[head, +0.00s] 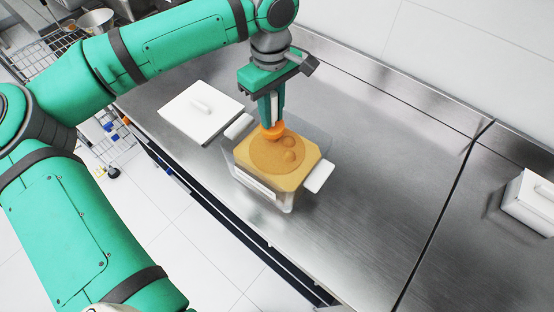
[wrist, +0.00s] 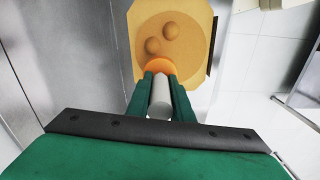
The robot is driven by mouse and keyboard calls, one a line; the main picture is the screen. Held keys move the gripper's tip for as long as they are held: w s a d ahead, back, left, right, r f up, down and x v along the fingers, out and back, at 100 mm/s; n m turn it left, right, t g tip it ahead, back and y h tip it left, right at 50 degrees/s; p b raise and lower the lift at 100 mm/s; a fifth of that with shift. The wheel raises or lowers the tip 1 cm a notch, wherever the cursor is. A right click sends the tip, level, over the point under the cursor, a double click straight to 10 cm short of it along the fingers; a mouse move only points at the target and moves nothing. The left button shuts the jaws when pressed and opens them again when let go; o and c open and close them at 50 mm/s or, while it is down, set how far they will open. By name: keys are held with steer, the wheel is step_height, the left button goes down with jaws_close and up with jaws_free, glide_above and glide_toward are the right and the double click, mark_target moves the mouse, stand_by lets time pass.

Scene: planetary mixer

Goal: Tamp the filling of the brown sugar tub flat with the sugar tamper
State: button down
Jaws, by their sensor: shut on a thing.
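The brown sugar tub (head: 266,188) is a clear container with white side handles and a white label, standing on the steel counter. Its tan filling (head: 258,150) has a round hollow with small lumps, which also show in the wrist view (wrist: 153,46). The sugar tamper (head: 272,131) has an orange foot and a pale grey handle (wrist: 160,105). My gripper (head: 271,108) is shut on the handle and holds the tamper upright over the far edge of the filling. I cannot tell whether the foot touches the filling.
A white lid (head: 201,112) with a handle lies on the counter left of the tub. A white lidded container (head: 531,202) stands at the far right. The steel counter (head: 378,160) is clear right of the tub, with a wall behind and a front edge at lower left.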

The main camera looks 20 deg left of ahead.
steer(key=shift+f, duration=0.15)
steer(key=shift+a+f, duration=0.1)
steer(key=shift+f, duration=1.7)
steer(key=shift+s+f, duration=0.1)
steer(key=shift+r, duration=0.25)
stand_by(0.7)
steer(key=shift+r, duration=1.65)
